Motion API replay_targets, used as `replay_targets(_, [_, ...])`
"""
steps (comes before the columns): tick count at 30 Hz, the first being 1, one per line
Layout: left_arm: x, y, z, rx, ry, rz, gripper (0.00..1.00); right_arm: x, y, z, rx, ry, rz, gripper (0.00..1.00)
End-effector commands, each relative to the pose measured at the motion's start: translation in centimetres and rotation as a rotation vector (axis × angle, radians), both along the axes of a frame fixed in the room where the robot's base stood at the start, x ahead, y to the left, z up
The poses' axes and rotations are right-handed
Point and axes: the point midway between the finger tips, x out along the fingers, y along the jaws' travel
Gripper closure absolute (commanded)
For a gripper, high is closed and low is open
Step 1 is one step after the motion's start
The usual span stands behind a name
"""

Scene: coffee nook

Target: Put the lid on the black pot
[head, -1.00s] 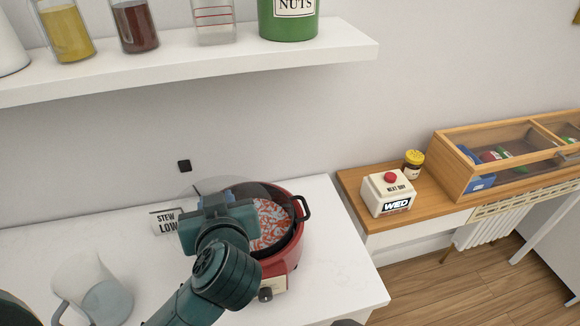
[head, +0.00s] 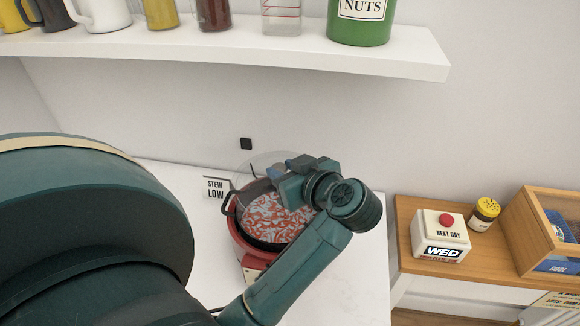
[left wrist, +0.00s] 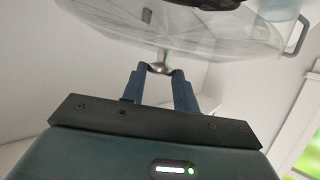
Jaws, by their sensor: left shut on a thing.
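My left gripper (head: 288,172) is shut on the knob of a clear glass lid (head: 258,160). The lid shows as a faint disc over the back edge of the pot. In the left wrist view, the fingers (left wrist: 160,82) pinch the metal knob (left wrist: 160,68) and the clear lid (left wrist: 215,38) spreads beyond them. The black pot (head: 233,213) has a dark handle and red-and-white contents. It sits in a red cooker (head: 246,247) on the white counter. My left forearm hides the pot's right side. I cannot tell whether lid and rim touch. My right gripper is not in view.
A "STEW LOW" sign (head: 215,188) stands behind the pot at left. A white shelf (head: 300,57) with jars and a green nuts tin (head: 361,20) hangs above. A button box (head: 440,236) and small jar (head: 484,213) stand on the wooden side top at right.

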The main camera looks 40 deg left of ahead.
Motion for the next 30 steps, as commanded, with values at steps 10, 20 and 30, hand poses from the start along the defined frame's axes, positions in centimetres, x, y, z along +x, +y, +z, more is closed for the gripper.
replay_targets(10, [0.0,0.1,-1.8,0.003,0.000,0.002,0.99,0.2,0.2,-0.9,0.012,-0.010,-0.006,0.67])
replay_targets(20, [0.0,0.0,-4.6,0.001,-0.003,0.000,0.99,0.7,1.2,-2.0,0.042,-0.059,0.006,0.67])
replay_targets(30, [0.0,0.0,-5.7,0.002,-0.001,0.000,0.99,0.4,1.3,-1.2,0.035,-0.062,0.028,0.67])
